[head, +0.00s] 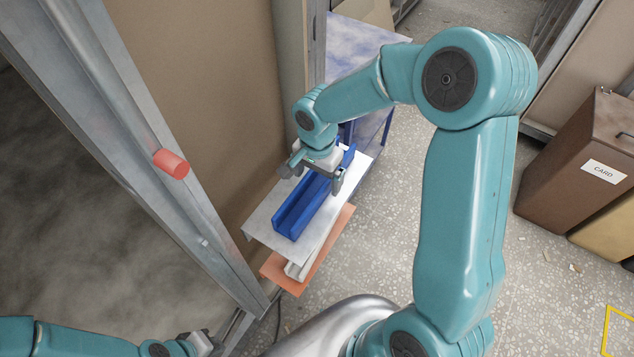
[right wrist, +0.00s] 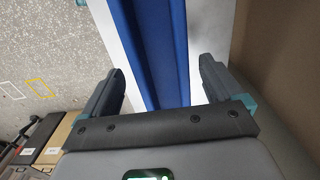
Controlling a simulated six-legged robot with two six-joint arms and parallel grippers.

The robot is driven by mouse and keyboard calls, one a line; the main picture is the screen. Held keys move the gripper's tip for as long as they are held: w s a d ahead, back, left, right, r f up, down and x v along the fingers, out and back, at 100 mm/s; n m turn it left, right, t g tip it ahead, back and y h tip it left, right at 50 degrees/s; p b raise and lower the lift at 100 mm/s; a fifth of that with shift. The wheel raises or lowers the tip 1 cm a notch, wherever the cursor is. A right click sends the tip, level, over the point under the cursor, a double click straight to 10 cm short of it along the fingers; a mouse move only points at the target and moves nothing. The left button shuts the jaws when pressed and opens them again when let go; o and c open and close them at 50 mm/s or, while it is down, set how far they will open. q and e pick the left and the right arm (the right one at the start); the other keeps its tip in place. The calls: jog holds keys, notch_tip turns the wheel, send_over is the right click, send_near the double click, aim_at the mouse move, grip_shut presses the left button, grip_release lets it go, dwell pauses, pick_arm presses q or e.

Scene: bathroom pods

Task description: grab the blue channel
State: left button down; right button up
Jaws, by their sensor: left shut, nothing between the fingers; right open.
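The blue channel (head: 303,205) is a long open trough lying on a white shelf (head: 264,221) in the head view. My right gripper (head: 312,182) is above the channel's far part, with its fingers on either side of it. In the right wrist view, the channel (right wrist: 152,50) runs between the two open fingers of the right gripper (right wrist: 158,92). Whether the fingers touch it cannot be told. My left gripper (head: 205,345) is shut and empty at the bottom left of the head view, far from the channel.
An orange shelf (head: 289,284) with a pale piece (head: 300,268) on it lies below the white one. A metal post (head: 150,165) with a red cylinder (head: 171,163) stands left. A blue table (head: 362,52) is behind.

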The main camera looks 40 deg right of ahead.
aim_at(317, 185)
notch_tip(317, 185, down, 3)
jog(key=shift+w+r, duration=0.15)
jog(key=shift+r, duration=0.05)
jog(key=shift+r, duration=0.1)
jog(key=c, duration=1)
jog(key=shift+c, duration=0.3)
